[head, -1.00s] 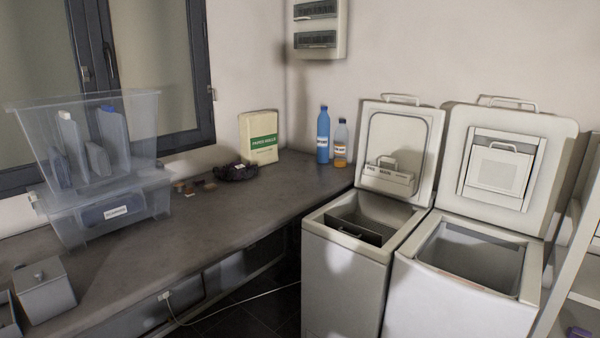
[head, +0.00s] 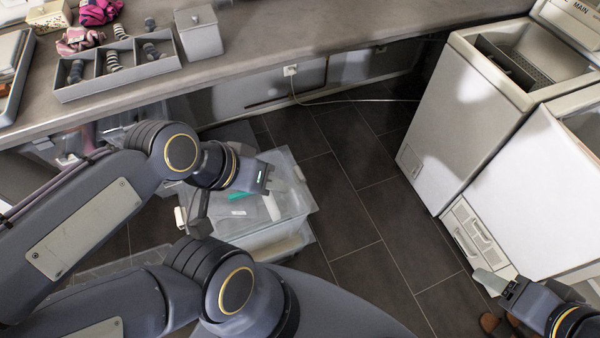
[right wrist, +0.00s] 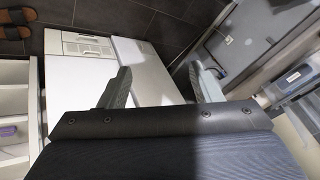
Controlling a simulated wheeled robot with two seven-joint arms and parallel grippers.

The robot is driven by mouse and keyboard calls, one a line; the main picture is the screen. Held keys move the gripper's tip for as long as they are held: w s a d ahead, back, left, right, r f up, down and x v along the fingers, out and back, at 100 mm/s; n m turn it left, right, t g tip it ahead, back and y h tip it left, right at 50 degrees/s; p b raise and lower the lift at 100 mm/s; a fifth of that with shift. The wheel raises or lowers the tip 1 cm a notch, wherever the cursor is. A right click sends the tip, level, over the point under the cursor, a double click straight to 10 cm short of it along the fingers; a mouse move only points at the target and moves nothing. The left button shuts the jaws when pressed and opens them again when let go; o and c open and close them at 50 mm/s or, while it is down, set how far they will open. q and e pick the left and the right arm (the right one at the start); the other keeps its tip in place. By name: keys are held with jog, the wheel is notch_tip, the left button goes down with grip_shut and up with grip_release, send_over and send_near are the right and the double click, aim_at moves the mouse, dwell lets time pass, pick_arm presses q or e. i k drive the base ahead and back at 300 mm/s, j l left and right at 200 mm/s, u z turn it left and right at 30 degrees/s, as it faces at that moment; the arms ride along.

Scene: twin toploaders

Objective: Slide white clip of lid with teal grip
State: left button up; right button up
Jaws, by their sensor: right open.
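A clear plastic box (head: 270,236) with a translucent lid (head: 283,163) stands on the floor, low in front of the counter. A teal piece (head: 239,196) shows on or through the lid; I cannot tell which. A small white clip (head: 180,218) is at the box's left edge, partly beside my arm. My left gripper (head: 284,189) is over the lid, right of the teal piece; its pale fingers look apart, with nothing seen between them. Whether they touch the lid is unclear. My right gripper (right wrist: 163,86) is open and empty, far right near the washers.
The counter (head: 300,30) above holds a divided tray (head: 120,62) with rolled socks and a grey lidded box (head: 198,35). Two white toploaders (head: 465,120) stand at the right. Dark floor tiles (head: 345,215) are clear between box and washers. Slippers (right wrist: 15,22) lie on the floor.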

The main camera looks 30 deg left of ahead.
aim_at(180, 212)
jog(key=u, duration=2.35)
